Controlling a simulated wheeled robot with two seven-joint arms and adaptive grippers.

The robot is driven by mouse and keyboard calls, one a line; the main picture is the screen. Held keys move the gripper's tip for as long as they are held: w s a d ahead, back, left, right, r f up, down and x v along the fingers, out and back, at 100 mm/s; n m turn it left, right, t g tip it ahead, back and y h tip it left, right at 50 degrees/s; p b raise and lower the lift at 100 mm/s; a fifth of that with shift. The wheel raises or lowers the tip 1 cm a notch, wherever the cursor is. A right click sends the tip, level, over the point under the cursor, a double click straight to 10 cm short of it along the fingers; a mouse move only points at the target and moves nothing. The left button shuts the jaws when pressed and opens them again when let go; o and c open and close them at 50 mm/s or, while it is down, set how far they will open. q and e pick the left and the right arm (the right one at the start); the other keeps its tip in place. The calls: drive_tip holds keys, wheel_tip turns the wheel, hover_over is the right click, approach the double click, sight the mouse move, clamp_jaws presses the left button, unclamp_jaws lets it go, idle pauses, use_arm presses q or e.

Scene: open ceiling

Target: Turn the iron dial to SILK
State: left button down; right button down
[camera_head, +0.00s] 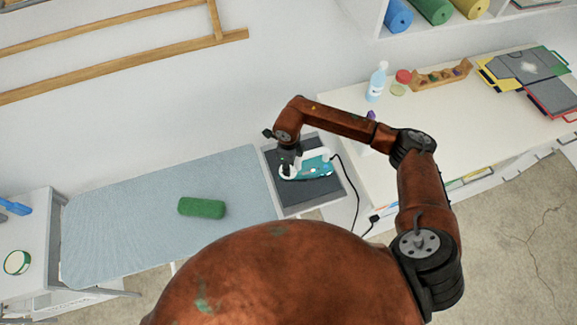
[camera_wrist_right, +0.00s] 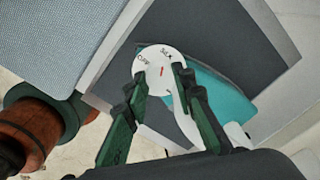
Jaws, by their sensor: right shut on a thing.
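The teal and white iron (camera_head: 314,167) rests on the dark pad at the right end of the ironing board. In the right wrist view its teal body (camera_wrist_right: 222,96) lies behind its round white dial (camera_wrist_right: 158,58). The dial has OFF at its upper left, SILK at its upper right and a red mark near its middle. The mark points up between the two words, as far as I can tell. My right gripper (camera_wrist_right: 160,79) is shut on the dial, one dark green finger at each side. The fingers hide part of the dial's edge. My left gripper is not in view.
A white table (camera_head: 450,120) with a bottle (camera_head: 377,82) and a jar (camera_head: 400,83) stands to the right.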

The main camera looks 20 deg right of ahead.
drive_tip(key=c, duration=1.6)
unclamp_jaws()
drive_tip(key=shift+r, duration=0.1)
wheel_tip(320, 180, up, 12)
drive_tip(key=shift+a, duration=0.1)
